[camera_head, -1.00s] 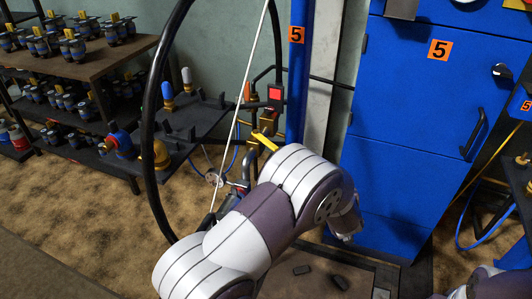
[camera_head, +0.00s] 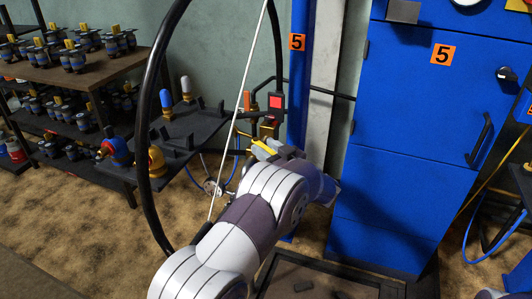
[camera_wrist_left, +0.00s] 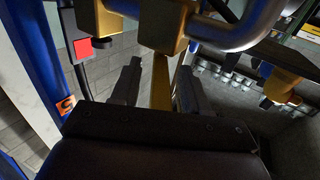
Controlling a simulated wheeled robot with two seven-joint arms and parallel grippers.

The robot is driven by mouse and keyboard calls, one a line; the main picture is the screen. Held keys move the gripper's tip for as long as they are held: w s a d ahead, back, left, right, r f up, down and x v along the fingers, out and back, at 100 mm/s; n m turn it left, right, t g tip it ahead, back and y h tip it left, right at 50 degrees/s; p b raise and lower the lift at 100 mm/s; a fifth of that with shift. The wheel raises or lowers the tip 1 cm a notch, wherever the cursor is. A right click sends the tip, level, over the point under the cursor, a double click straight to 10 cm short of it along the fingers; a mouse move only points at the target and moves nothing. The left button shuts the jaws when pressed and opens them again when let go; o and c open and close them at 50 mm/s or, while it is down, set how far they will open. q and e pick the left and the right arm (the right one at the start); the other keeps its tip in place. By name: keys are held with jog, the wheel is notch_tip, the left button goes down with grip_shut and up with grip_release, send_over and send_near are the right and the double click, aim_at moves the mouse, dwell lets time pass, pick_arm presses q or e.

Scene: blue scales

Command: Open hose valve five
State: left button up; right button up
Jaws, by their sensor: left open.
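The yellow valve lever (camera_head: 265,143) is on the pipework beside the blue post with an orange 5 label (camera_head: 297,42). My left gripper (camera_head: 270,150) is at the lever in the head view, partly hidden by my own arm. In the left wrist view the lever (camera_wrist_left: 161,82) lies between the two open dark fingers of the left gripper (camera_wrist_left: 157,88), with a gap on each side. The brass valve body (camera_wrist_left: 160,25) is just beyond the fingertips, with a grey pipe (camera_wrist_left: 235,32) beside it. My right gripper is out of view.
A black hose (camera_head: 144,120) loops upright left of my arm, and a thin white pole (camera_head: 238,105) slants past the valve. A blue cabinet (camera_head: 400,190) stands on the right. Shelves of valves (camera_head: 65,70) stand on the left.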

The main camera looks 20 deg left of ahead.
pick_arm(q)
jog(key=shift+w+a, duration=0.15)
jog(key=shift+a, duration=0.05)
grip_shut()
jog(key=shift+r, duration=0.1)
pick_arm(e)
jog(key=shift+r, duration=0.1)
